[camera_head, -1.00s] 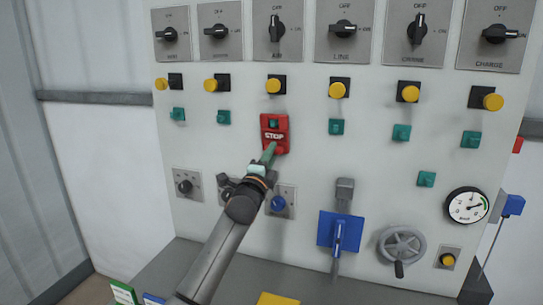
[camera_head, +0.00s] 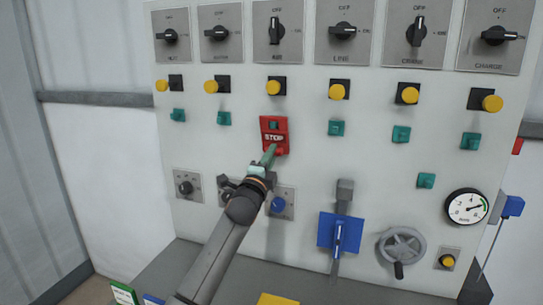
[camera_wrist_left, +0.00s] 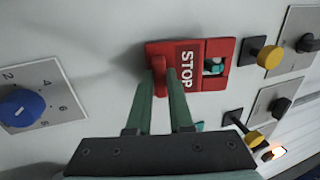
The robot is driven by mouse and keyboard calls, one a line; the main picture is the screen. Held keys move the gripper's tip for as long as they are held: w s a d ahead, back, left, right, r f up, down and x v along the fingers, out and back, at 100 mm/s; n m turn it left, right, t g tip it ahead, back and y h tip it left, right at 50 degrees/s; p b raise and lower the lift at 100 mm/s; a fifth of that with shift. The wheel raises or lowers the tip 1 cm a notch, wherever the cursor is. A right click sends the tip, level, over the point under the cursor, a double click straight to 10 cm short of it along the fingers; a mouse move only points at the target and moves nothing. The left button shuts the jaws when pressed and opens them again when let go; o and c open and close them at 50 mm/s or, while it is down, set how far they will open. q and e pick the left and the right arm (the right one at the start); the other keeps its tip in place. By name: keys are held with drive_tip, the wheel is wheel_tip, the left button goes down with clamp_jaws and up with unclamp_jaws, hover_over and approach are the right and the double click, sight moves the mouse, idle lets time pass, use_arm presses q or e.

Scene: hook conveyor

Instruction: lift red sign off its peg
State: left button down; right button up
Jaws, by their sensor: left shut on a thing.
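The red sign (camera_head: 274,137) reads STOP and hangs on the white panel, with a green peg (camera_head: 273,125) showing through the opening in its upper part. It also shows in the left wrist view (camera_wrist_left: 187,65), turned sideways, with the peg (camera_wrist_left: 212,67) inside the opening. My left gripper (camera_head: 271,153) is at the sign's lower edge. In the left wrist view its two green fingers (camera_wrist_left: 162,84) are shut on the sign's red lower tab. My right gripper is not in view.
Other green pegs (camera_head: 336,128) and yellow buttons (camera_head: 337,91) stick out around the sign. The panel directly beside the sign is bare.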

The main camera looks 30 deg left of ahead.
use_arm(q)
drive_tip(key=shift+f, duration=0.4)
drive_tip(key=s, duration=0.1)
drive_tip(key=s+p, duration=0.1)
drive_tip(key=s, duration=0.1)
drive_tip(key=s+d+p, duration=0.1)
drive_tip(key=shift+s+r, duration=0.3)
drive_tip(key=shift+s, duration=0.05)
idle(0.5)
drive_tip(key=shift+s+d, duration=0.1)
drive_tip(key=s+d, duration=0.1)
drive_tip(key=s, duration=0.6)
drive_tip(key=shift+s+d, duration=0.3)
drive_tip(key=shift+d, duration=0.1)
idle(0.3)
